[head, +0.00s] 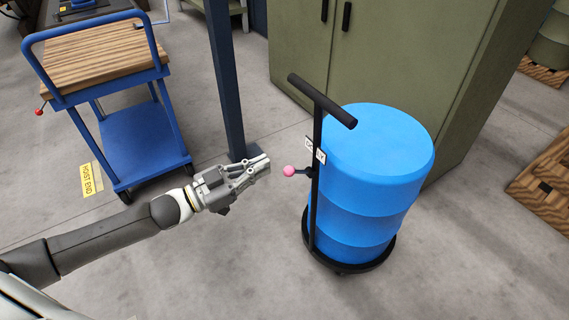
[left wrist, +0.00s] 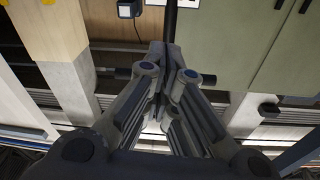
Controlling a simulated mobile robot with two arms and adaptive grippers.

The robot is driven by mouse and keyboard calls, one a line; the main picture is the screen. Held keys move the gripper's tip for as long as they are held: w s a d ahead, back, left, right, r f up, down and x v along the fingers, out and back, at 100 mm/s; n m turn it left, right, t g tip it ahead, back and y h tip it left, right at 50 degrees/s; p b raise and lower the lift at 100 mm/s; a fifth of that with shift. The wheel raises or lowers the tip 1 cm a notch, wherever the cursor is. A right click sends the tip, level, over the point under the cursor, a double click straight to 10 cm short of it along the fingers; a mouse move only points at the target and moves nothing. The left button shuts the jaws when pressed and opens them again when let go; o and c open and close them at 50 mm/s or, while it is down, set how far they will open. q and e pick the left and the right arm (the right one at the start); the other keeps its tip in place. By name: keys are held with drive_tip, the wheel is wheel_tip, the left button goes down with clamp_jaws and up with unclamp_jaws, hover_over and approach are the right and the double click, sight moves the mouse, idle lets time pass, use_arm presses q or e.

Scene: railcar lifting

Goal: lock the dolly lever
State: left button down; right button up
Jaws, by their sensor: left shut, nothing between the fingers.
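The dolly is black, with a round base (head: 318,262), an upright post (head: 315,190) and a T-handle (head: 322,101). Its lever has a pink ball knob (head: 289,171) on a short dark arm that points left from the post, beside a small white label. A blue drum (head: 372,180) stands upright on the base. My left gripper (head: 266,162) is shut and empty, its tips just left of the knob with a small gap in the picture. In the left wrist view the closed fingers (left wrist: 170,55) fill the middle; I cannot make out the knob there. My right gripper is not in view.
A dark blue column (head: 226,85) stands just behind my left gripper. A blue cart (head: 105,75) with a wooden top is at the left. A green cabinet (head: 400,50) is behind the drum, and wooden pallets (head: 545,185) are at the right. Floor in front is clear.

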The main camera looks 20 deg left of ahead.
use_arm(q)
hover_over(286, 175)
drive_tip(key=d, duration=0.1)
drive_tip(key=shift+w+r, duration=0.2)
drive_tip(key=shift+r, duration=0.25)
drive_tip(key=f, duration=0.1)
drive_tip(key=a+f+b, duration=0.1)
drive_tip(key=shift+s+f, duration=0.2)
drive_tip(key=shift+f, duration=0.2)
drive_tip(key=shift+s+a+f, duration=0.1)
drive_tip(key=shift+a+f, duration=0.05)
drive_tip(key=shift+f, duration=0.45)
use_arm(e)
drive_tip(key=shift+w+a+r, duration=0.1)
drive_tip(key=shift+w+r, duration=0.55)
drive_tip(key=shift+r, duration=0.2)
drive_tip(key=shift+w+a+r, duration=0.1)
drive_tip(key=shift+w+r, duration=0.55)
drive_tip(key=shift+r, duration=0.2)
use_arm(q)
drive_tip(key=shift+f, duration=0.1)
